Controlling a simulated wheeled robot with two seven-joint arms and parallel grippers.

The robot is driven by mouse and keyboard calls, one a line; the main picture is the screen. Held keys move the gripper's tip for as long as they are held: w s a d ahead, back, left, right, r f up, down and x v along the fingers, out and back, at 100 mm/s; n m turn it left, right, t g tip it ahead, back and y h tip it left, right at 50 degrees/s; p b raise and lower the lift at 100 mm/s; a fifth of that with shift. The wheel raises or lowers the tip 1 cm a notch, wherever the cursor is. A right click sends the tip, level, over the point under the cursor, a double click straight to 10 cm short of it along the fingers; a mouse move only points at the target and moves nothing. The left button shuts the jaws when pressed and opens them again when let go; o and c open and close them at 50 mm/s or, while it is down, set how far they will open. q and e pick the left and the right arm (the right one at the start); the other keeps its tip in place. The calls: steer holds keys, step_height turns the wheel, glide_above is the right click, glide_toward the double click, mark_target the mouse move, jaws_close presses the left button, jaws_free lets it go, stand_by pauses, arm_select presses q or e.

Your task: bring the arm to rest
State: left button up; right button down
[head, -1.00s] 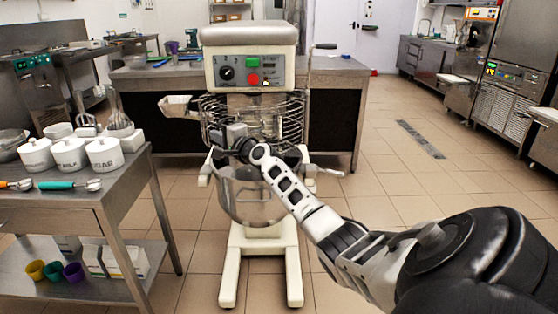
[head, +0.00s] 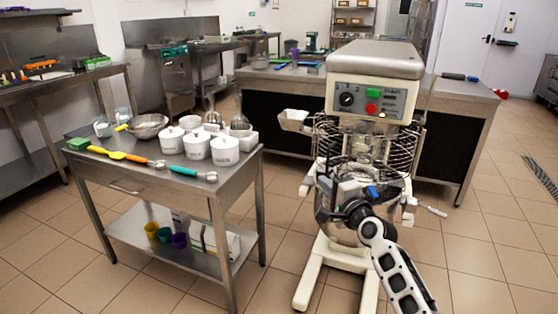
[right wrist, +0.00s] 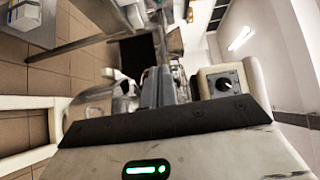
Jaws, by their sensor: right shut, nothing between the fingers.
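My right arm comes up from the bottom right in the head view. Its gripper (head: 338,197) is in front of the mixer's (head: 375,62) lower cage and bowl. It is shut and empty; whether it touches the mixer cannot be told. In the right wrist view, the dark closed fingers (right wrist: 160,87) show beyond the gripper body, with the mixer's knob panel (right wrist: 222,84) to their right. My left gripper is not in view.
A steel table (head: 135,178) at left carries white canisters (head: 225,150), bowls and scoops, with coloured cups on its shelf. A long counter (head: 460,88) stands behind the mixer. Tiled floor (head: 480,255) is clear at right.

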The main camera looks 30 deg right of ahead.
steer(key=s+a+f+n+g+y, duration=0.3)
steer(key=s+a+f+n+g, duration=0.1)
steer(key=s+a+f+n, duration=0.9)
steer(key=s+a+f+n+g, duration=0.1)
steer(key=s+a+f+n, duration=0.3)
steer(key=s+a, duration=0.2)
steer(key=s+a+f+n+g+y, duration=0.1)
steer(key=s+a+f+n+g, duration=0.1)
steer(key=s+a, duration=0.5)
steer(key=f+n, duration=0.1)
steer(key=n, duration=0.1)
steer(key=shift+s+f+n+g, duration=0.3)
steer(key=shift+s+f, duration=0.05)
steer(key=shift+s, duration=0.05)
